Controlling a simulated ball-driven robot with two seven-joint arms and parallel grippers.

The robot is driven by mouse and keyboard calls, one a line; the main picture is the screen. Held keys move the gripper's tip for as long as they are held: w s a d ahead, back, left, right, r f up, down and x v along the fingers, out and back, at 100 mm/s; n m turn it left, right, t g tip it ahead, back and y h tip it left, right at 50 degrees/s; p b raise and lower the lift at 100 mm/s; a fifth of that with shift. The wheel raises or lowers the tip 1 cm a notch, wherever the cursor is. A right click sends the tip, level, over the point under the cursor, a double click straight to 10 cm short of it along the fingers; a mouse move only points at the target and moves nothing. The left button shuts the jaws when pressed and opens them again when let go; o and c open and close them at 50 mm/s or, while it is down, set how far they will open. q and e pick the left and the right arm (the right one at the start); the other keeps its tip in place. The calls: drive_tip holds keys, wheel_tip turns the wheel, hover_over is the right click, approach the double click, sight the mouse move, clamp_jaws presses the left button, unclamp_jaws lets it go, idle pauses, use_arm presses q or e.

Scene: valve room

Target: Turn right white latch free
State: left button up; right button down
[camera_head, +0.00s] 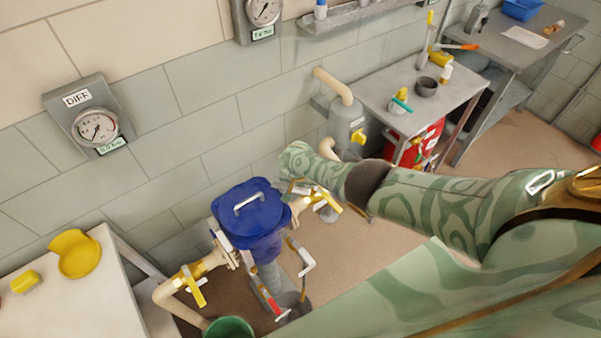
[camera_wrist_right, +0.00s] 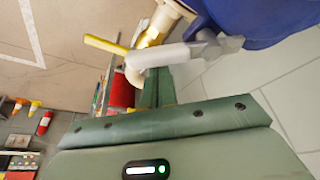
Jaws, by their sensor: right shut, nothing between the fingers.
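The blue filter housing (camera_head: 248,212) stands low in the head view, with a metal handle on its lid. In the right wrist view its blue side (camera_wrist_right: 260,18) fills the top right. The right white latch (camera_wrist_right: 172,55) shows there as a pale bar on a grey bracket, lying across the view just in front of my fingertips. My right gripper (camera_wrist_right: 158,85) is shut and empty, very close to the latch; I cannot tell whether they touch. My left gripper is out of view.
Yellow valve handles stand on the pipes left (camera_head: 194,286) and right (camera_head: 328,201) of the housing. A white lever (camera_head: 305,258) and a red handle (camera_head: 272,302) hang below it. A side table (camera_head: 130,285) is at left, a green bucket (camera_head: 229,328) at the bottom.

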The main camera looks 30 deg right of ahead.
drive_tip(key=shift+s+a+p, duration=0.45)
drive_tip(key=shift+s+p, duration=0.15)
drive_tip(key=shift+s, duration=0.1)
drive_tip(key=shift+s+a+p, duration=0.6)
drive_tip(key=shift+a, duration=0.35)
drive_tip(key=shift+s+a+f, duration=0.1)
drive_tip(key=shift+s+a, duration=0.1)
drive_tip(key=shift+a, duration=0.05)
wheel_tip(320, 180, up, 14)
drive_tip(key=p, duration=1.5)
hover_over(297, 191)
drive_tip(key=s+a, duration=0.3)
drive_tip(key=s, duration=0.2)
drive_tip(key=shift+s+a+r+b, duration=0.2)
drive_tip(key=shift+a+r+b, duration=0.2)
drive_tip(key=shift+r+b, duration=0.35)
